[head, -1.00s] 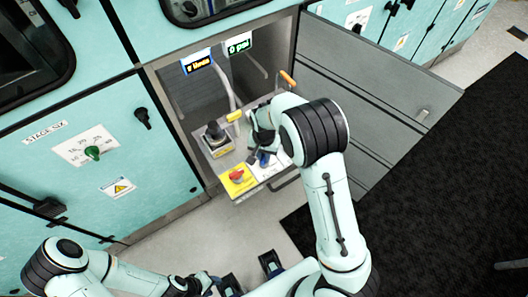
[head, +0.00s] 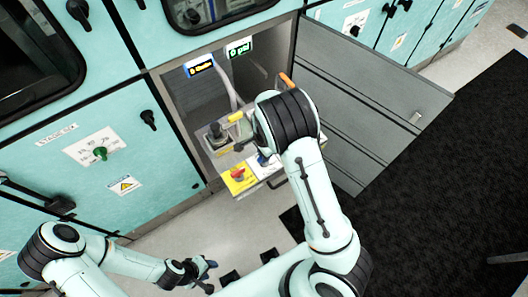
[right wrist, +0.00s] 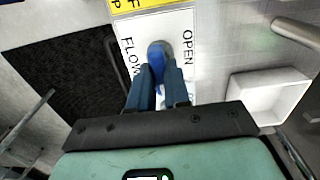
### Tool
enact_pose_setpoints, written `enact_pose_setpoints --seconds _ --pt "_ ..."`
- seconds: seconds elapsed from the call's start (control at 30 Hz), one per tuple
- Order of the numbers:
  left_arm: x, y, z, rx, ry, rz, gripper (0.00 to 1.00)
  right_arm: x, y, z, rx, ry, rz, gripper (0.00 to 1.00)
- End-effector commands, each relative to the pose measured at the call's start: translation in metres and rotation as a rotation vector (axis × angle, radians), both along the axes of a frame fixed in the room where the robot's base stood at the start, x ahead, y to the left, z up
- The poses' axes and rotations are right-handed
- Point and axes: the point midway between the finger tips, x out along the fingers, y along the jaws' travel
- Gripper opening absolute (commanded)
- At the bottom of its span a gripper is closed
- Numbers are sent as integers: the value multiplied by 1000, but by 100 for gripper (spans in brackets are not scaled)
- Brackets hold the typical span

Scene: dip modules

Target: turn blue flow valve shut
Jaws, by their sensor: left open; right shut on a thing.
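The blue flow valve (right wrist: 156,62) is on a white plate (right wrist: 186,22) lettered FLOW and OPEN in the right wrist view. My right gripper (right wrist: 160,72) is shut on its handle, one finger on each side. The handle lies roughly along the fingers; whether it is fully turned I cannot tell. In the head view a bit of the blue valve (head: 264,158) shows on the pulled-out panel, and my right arm hides most of the hand there. My left gripper (head: 207,272) is open and empty, low over the floor, away from the panel.
A red knob on a yellow plate (head: 239,176) sits left of the valve. A black control (head: 216,134), a yellow handle (head: 236,117) and an orange handle (head: 286,80) are close behind. An opened grey door (head: 365,95) stands at right.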

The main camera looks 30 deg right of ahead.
Motion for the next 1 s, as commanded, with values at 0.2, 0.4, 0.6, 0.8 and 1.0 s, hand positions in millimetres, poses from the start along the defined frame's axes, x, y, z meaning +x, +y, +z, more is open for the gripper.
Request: enact_pose_setpoints --seconds 0.2,0.4,0.6,0.8,1.0 --pt "2 0 3 0 -2 0 43 1 0 1 -1 -3 -32 0" --pt "2 0 3 0 -2 0 43 1 0 0 0 -3 -37 0" --pt "2 0 3 0 -2 0 43 1 0 0 0 -3 -37 23" --pt "2 0 2 0 -2 0 43 1 0 0 0 -2 -35 43" --pt "2 0 3 0 -2 0 43 1 0 3 0 -2 -33 43"
